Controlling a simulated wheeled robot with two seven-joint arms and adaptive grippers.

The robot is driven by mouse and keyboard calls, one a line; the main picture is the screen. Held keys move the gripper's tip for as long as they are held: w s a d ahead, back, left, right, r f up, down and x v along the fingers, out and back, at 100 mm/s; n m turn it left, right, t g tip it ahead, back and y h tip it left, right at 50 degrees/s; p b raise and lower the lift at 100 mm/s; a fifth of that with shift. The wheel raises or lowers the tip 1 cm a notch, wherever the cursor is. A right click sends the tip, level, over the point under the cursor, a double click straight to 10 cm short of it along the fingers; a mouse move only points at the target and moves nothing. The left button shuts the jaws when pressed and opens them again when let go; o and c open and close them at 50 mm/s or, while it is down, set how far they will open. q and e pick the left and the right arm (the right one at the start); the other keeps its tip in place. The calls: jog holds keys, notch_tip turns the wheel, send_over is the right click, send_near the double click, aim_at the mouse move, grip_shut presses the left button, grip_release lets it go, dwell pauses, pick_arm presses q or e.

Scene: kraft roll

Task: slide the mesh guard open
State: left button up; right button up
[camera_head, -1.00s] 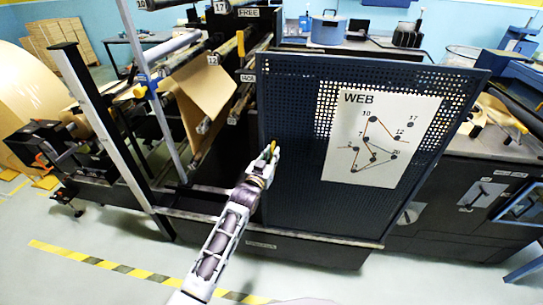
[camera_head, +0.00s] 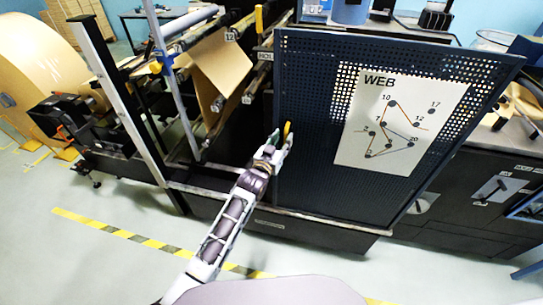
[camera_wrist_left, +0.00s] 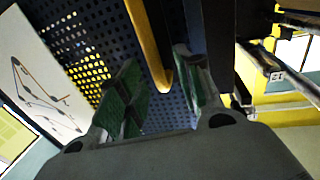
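The mesh guard (camera_head: 310,100) is a dark blue perforated panel with a white WEB diagram sheet on it, upright at the front of the machine. A yellow handle (camera_head: 287,131) is at its left edge. My left gripper (camera_head: 275,146) is at this handle. In the left wrist view, the yellow handle (camera_wrist_left: 150,45) reaches down between the two green-padded fingers of the left gripper (camera_wrist_left: 163,92). The fingers are apart, with gaps beside the handle; I see no clear contact. My right gripper is not in view.
Left of the guard is the open machine with rollers and a brown paper web (camera_head: 220,72). A low front rail (camera_head: 300,215) runs beneath the guard. Striped tape (camera_head: 140,240) marks clear floor.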

pick_arm(q)
jog(key=v, duration=0.9)
jog(key=shift+r, duration=0.1)
dwell(0.8)
